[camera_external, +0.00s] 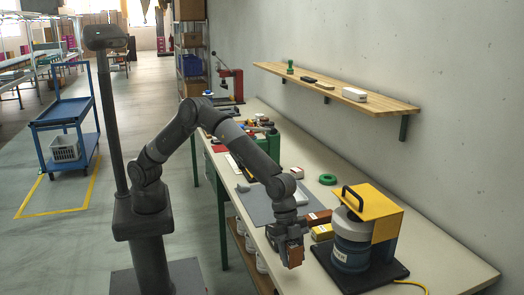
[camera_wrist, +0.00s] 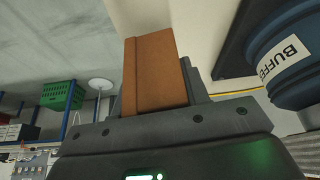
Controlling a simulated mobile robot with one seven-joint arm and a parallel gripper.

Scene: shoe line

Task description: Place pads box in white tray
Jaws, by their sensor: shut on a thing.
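My gripper (camera_external: 291,246) points down in the external view, at the front edge of the bench beside the yellow and blue machine. It is shut on a brown box (camera_external: 296,257). In the wrist view the brown box (camera_wrist: 155,72) stands upright between my gripper's jaws (camera_wrist: 157,92), and no lettering on it can be read. I take it for the pads box, but cannot confirm this.
The machine (camera_external: 352,240), marked BUFFER in the wrist view, stands on a dark base close right of my gripper. A yellow box (camera_external: 322,232) and a red-brown box (camera_external: 318,218) lie just behind my gripper. A grey mat (camera_external: 262,210) and green ring (camera_external: 328,179) are farther back.

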